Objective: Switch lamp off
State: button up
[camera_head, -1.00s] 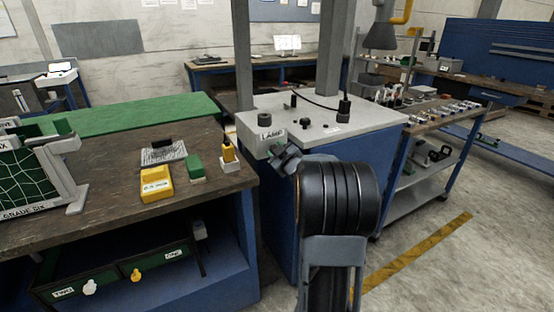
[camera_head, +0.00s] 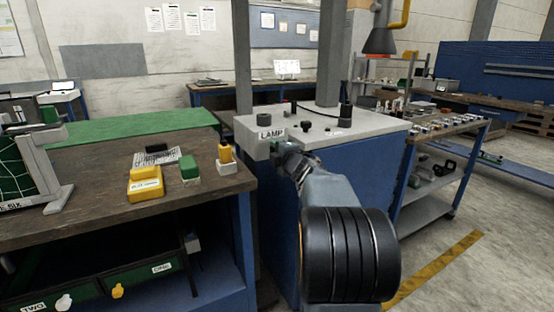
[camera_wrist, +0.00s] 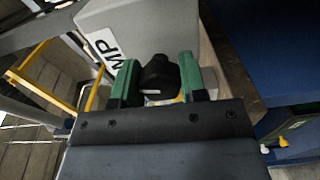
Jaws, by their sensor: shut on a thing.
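The grey lamp box (camera_head: 252,140) with its "LAMP" label stands at the near left corner of the light-topped cabinet (camera_head: 360,125). In the wrist view the lamp box (camera_wrist: 145,22) fills the top middle, its label partly hidden. A black knob (camera_wrist: 158,74) with a pale mark sits on it. My gripper (camera_wrist: 158,80) has its green fingers on either side of the knob and is shut on it. In the head view my gripper (camera_head: 281,153) is at the front of the box, and the knob is hidden there.
A shelf cart (camera_head: 430,190) stands to the right. The floor at the lower right is clear.

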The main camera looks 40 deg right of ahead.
jog(key=shift+n+b, duration=1.1)
jog(key=shift+n, duration=0.6)
jog(key=o, duration=0.9)
jog(key=shift+o, duration=0.2)
jog(key=s+a+p, duration=0.1)
jog(key=s+a, duration=0.1)
jog(key=s, duration=1.1)
jog(key=shift+s+p, duration=0.35)
jog(key=shift+p, duration=0.05)
jog(key=shift+r, duration=0.1)
